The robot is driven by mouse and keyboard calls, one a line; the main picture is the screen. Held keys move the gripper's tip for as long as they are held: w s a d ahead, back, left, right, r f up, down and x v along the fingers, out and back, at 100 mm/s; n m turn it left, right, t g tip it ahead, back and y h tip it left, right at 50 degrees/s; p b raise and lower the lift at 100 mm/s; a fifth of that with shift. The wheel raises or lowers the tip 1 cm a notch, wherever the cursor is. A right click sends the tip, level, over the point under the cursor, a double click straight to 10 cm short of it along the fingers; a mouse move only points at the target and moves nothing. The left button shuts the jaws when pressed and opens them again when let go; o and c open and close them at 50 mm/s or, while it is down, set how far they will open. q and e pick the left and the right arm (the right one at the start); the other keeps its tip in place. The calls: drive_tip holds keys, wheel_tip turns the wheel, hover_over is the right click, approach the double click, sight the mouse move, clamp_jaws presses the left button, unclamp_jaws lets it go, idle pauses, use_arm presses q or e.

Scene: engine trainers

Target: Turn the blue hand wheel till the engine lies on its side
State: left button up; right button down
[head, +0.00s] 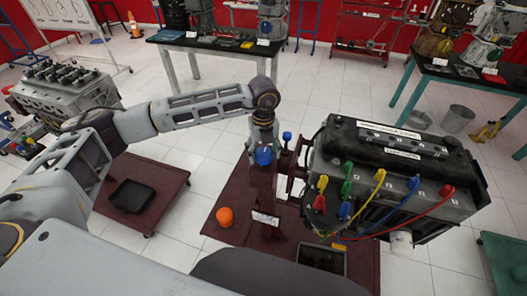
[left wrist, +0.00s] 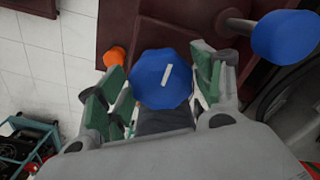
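The black and grey engine (head: 400,170) is held on a dark red stand (head: 238,190) at the right in the head view, its labelled cover facing up. In the left wrist view, the wheel (left wrist: 162,80) carries a white mark. My left gripper (head: 263,138) is at the wheel, its green-padded fingers (left wrist: 160,75) spread on both sides of it. Whether the pads touch its rim is hard to see. My right gripper is not in view.
A blue knob on a stem (head: 287,136) stands right beside the wheel; it looms large in the left wrist view (left wrist: 285,37). An orange object (head: 225,217) and a black tray (head: 322,258) lie on the stand's base. Another engine (head: 65,95) is at the left. White floor lies between.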

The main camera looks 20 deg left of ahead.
use_arm(q)
drive_tip(key=c, duration=0.6)
drive_tip(key=shift+o, duration=0.2)
